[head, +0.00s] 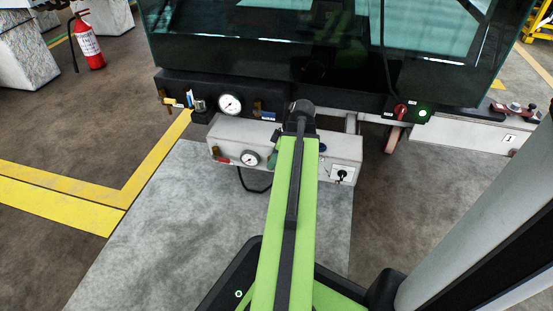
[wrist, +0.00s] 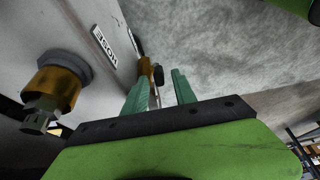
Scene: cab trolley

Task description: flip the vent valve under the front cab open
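Under the cab's front, a pale box (head: 285,143) carries a round gauge (head: 250,158) and a small red handle (head: 222,160). I cannot tell for sure which fitting is the vent valve. In the wrist view, a small brass fitting (wrist: 146,68) with a dark lever-like part sits on the pale panel, just beyond my left finger.
A larger brass fitting (wrist: 60,85) stands out from the panel at left, near a HOSE label (wrist: 103,41). A fire extinguisher (head: 87,45) stands far left.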

